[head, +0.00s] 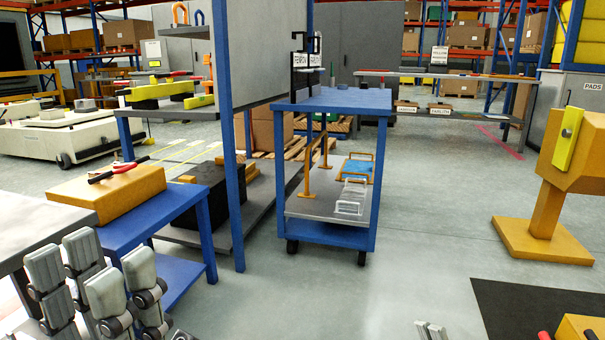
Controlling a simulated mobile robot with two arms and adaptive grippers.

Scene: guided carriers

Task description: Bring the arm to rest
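My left gripper (94,285) is at the lower left, with its grey jointed fingers pointing up and spread apart. It is open, with nothing seen between the fingers. It is in front of a low blue table (178,205), and I cannot tell whether it touches anything. Two small pale grey tips (431,331) show at the bottom edge, right of centre. They may belong to my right gripper, but too little shows to tell its state.
A yellow-orange block (112,192) with a red-handled tool lies on the low table. A blue wheeled cart (333,107) stands at centre. An orange pedestal (545,240) stands at the right, near a dark mat (520,305). The grey floor between cart and pedestal is clear.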

